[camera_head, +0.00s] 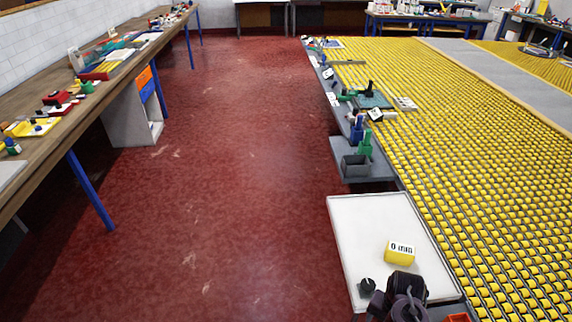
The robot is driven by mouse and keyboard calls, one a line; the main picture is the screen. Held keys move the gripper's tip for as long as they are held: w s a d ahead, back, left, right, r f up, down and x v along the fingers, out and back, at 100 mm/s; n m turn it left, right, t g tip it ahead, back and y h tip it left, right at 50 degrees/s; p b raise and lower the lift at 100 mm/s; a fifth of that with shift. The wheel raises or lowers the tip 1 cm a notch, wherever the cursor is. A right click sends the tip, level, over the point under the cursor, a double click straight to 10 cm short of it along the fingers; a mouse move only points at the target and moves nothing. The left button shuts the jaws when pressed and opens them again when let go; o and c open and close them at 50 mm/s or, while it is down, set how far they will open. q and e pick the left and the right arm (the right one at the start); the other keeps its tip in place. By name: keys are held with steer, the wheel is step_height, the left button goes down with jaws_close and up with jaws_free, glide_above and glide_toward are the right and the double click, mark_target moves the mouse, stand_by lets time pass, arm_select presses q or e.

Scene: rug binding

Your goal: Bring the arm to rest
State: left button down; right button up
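A dark shape (405,292) that looks like the end of my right arm, with its gripper, comes in at the bottom edge, over the near end of a white tray (365,225). Its fingers cannot be made out, so open or shut does not show. A yellow block with a white printed label (399,252) sits on the tray, just beyond this dark shape. My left gripper and arm are out of view.
A small black knob-like thing (367,286) is at the tray's near left. The yellow roller bed (480,170) fills the right. A wooden bench (40,160) runs along the left. The red floor (230,180) between is clear.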

steer(key=s+f+n+h+b, duration=0.1)
steer(key=s+f+n+b, duration=0.4)
steer(key=f, duration=1)
steer(key=s+f+n+b, duration=0.1)
steer(key=s+f+b, duration=0.2)
steer(key=s+f, duration=0.75)
steer(key=s+a+f+n+t+y+b, duration=0.1)
steer(key=s+a+f+n+b, duration=0.1)
steer(key=s+f, duration=1.3)
step_height(320, 180, down, 4)
steer(key=n+b, duration=0.1)
steer(key=b, duration=0.1)
steer(key=shift+r+n+b, duration=0.25)
steer(key=shift+n+b, duration=0.1)
steer(key=shift+n, duration=0.05)
steer(key=shift+a, duration=0.1)
